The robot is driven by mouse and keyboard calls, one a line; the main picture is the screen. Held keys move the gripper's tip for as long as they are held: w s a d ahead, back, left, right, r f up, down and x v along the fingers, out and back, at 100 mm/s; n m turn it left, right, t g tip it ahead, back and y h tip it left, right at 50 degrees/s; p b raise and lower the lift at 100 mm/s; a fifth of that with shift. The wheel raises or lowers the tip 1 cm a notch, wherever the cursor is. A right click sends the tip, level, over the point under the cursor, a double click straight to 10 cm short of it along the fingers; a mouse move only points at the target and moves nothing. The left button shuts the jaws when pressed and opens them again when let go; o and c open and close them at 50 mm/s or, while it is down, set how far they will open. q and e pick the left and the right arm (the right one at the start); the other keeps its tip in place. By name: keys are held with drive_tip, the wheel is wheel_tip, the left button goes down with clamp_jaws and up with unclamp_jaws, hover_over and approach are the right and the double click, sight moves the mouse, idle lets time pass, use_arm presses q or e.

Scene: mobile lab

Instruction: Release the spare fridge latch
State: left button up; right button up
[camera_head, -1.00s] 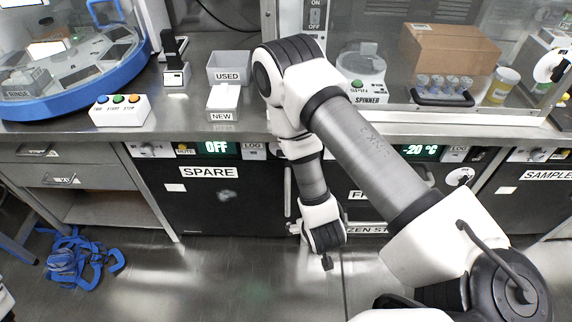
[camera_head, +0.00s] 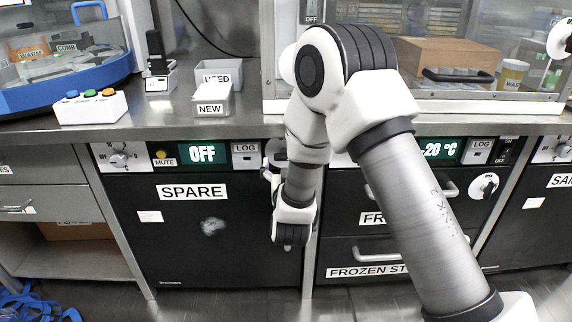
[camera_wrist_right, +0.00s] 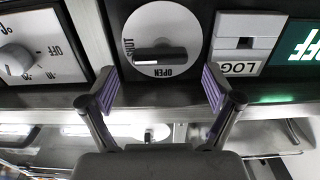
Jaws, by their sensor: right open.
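The spare fridge is the black-fronted unit labelled SPARE (camera_head: 192,230) under the counter in the head view. Its latch (camera_wrist_right: 160,45) is a round white dial with a black bar handle. In the right wrist view, which is upside down, the bar lies level across the dial, with SHUT lettered at the left and OPEN below. My right gripper (camera_wrist_right: 160,90) is open and empty, its two purple-padded fingers apart to either side of the dial's lower part. In the head view my right gripper (camera_head: 270,172) is at the panel, mostly hidden by my right wrist. My left gripper is out of view.
The OFF display (camera_head: 203,153) and LOG slot (camera_head: 246,154) are beside the latch. A temperature knob (camera_head: 119,159) sits at the panel's left. The counter edge (camera_head: 200,130) overhangs above. The frozen storage unit (camera_head: 350,205) stands to the right. Blue straps (camera_head: 35,303) lie on the floor.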

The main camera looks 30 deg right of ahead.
drive_tip(key=x, duration=0.4)
drive_tip(key=shift+f+b, duration=0.1)
drive_tip(key=shift+b, duration=0.2)
drive_tip(key=c, duration=1.2)
drive_tip(key=shift+o, duration=0.2)
